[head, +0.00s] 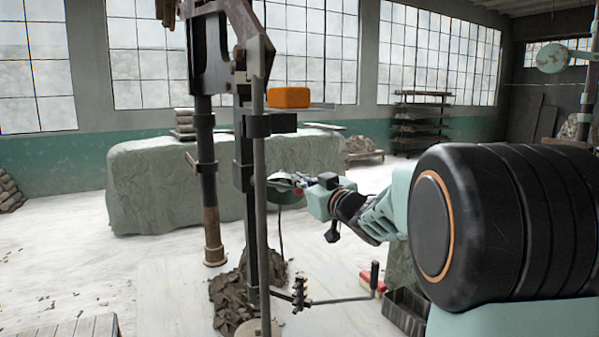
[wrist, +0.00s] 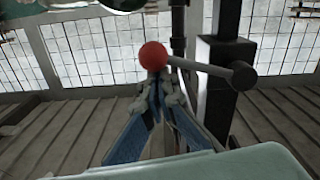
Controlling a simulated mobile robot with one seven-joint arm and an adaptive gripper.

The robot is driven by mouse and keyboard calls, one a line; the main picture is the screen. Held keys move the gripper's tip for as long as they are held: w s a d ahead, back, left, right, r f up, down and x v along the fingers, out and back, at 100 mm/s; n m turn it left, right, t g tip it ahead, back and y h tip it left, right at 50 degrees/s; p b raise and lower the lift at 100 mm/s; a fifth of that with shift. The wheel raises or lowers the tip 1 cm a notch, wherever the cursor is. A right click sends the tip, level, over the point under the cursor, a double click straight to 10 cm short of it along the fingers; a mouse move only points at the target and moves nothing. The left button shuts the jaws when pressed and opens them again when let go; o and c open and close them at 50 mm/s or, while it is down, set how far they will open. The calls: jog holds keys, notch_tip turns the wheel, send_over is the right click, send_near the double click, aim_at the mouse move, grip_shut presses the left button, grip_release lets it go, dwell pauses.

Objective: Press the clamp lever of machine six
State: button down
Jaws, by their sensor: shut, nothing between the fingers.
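The machine (head: 245,165) has dark upright posts in the head view; I see no number on it. In the wrist view a dark lever (wrist: 205,68) runs sideways from a round end at right to a red ball knob (wrist: 152,56). The knob is directly beyond my fingertips. My gripper (wrist: 156,84) is shut and empty, its blue fingers meeting at the tips. Whether the tips touch the knob I cannot tell. In the head view my gripper (head: 288,183) reaches left to the machine's posts, where the lever is too small to make out.
An orange block (head: 289,97) sits on a small shelf on the machine. A crank arm with a handle (head: 373,277) sticks out low at the right. Clay scraps (head: 228,299) lie heaped at the machine's foot. A large covered block (head: 150,185) stands behind. Pale floor is open at left.

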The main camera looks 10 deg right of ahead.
jog(key=s+a+f+m, duration=0.1)
jog(key=a+f+m, duration=0.2)
jog(key=m, duration=0.4)
jog(key=s+a+f+m+b, duration=0.1)
jog(key=a+f+m, duration=0.3)
jog(key=f+m, duration=0.2)
jog(key=shift+s+a+f+m, duration=0.2)
jog(key=shift+a+f+m, duration=0.05)
jog(key=shift+m, duration=0.85)
jog(key=shift+a, duration=0.1)
jog(key=shift+r, duration=0.1)
